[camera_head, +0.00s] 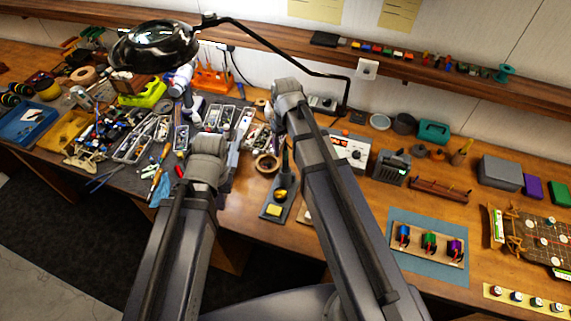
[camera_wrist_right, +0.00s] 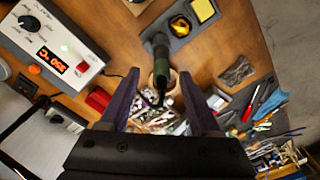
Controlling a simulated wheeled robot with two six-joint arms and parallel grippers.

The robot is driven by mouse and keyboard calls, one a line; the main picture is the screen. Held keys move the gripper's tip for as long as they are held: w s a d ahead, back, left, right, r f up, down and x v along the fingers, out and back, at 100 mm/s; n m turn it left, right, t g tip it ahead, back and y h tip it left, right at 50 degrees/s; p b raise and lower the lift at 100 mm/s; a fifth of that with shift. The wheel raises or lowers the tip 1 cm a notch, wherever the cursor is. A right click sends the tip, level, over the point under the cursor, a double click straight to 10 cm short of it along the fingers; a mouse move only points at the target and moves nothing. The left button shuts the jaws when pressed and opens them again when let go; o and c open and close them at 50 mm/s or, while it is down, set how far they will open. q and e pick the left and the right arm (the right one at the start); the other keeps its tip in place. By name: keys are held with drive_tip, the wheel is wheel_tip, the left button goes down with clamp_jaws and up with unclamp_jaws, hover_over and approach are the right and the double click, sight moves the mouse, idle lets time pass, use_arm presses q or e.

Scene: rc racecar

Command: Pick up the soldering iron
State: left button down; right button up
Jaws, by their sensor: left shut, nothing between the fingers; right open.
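The soldering iron (camera_wrist_right: 166,66) has a dark green handle and rests in its stand, handle raised. In the head view the iron (camera_head: 284,161) shows as a dark upright shape beside my right forearm. The stand's base (camera_head: 267,216) carries a yellow sponge and brass wool; it also shows in the wrist view (camera_wrist_right: 178,36). My right gripper (camera_wrist_right: 159,75) is open, with a finger on each side of the handle; contact is not visible. In the head view it is mostly hidden by its arm. My left gripper (camera_head: 238,142) is shut and empty, over the bench left of the stand.
The soldering station (camera_wrist_right: 52,45) shows 350 °C and stands close to my right gripper. A tape roll (camera_head: 267,164) lies by the stand. Part trays (camera_head: 218,117) and tools crowd the left. A blue mat (camera_head: 401,262) with small motors lies right.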

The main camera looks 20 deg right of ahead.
sight(286, 165)
wheel_tip(286, 165, down, 4)
drive_tip(key=b, duration=0.3)
drive_tip(key=shift+s+r, duration=0.1)
drive_tip(key=shift+s, duration=0.05)
drive_tip(key=shift+r, duration=0.1)
drive_tip(key=shift+c, duration=0.4)
clamp_jaws()
